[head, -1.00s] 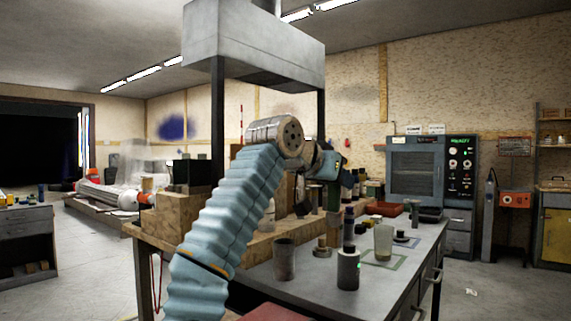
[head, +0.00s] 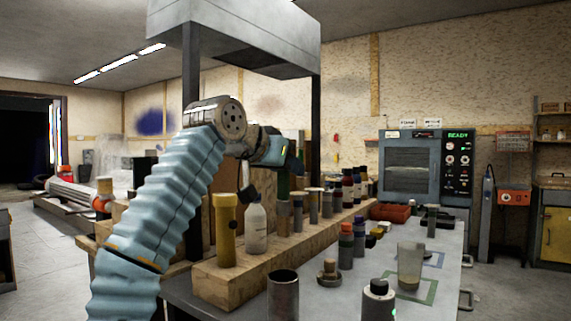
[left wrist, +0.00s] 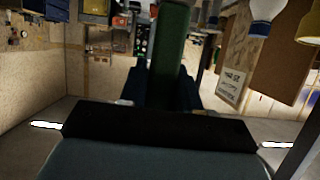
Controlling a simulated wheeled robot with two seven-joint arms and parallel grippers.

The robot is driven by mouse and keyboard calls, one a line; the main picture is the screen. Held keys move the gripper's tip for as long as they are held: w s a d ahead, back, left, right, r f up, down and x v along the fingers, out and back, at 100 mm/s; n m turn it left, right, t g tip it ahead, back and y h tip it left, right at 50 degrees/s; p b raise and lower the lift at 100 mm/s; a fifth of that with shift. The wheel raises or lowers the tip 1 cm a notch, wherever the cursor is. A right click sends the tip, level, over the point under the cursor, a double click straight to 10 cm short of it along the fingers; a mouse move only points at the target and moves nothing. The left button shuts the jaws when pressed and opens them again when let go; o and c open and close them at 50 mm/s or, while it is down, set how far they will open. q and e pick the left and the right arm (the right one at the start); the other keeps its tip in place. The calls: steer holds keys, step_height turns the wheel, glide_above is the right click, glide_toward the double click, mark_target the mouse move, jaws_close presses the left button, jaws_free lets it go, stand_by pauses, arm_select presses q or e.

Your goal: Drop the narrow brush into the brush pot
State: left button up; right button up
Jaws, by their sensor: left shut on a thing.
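My left gripper (head: 291,158) is shut on a green-handled item, seemingly the narrow brush (head: 284,184), held upright above the workbench. In the left wrist view the green handle (left wrist: 170,50) stands between the dark blue fingers (left wrist: 168,88). Its lower end overlaps the bottles behind, so I cannot tell where it ends. A grey open-topped metal cylinder, likely the brush pot (head: 283,297), stands upright on the bench at the front. It is below the gripper in the picture, and the brush is apart from it. My right gripper is not in view.
A wooden block shelf (head: 236,283) holds several bottles, including a yellow one (head: 226,230) and a white one (head: 256,228). A glass beaker (head: 410,266), a dark canister (head: 378,299) and a small wooden-topped pot (head: 329,271) stand on the bench. A hood hangs above.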

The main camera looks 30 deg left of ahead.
mark_target(282, 222)
arm_select(q)
step_height(282, 222, down, 12)
steer(key=shift+r, duration=0.1)
steer(key=shift+f+b, duration=1.5)
steer(key=shift+f, duration=1.2)
steer(key=o, duration=1.1)
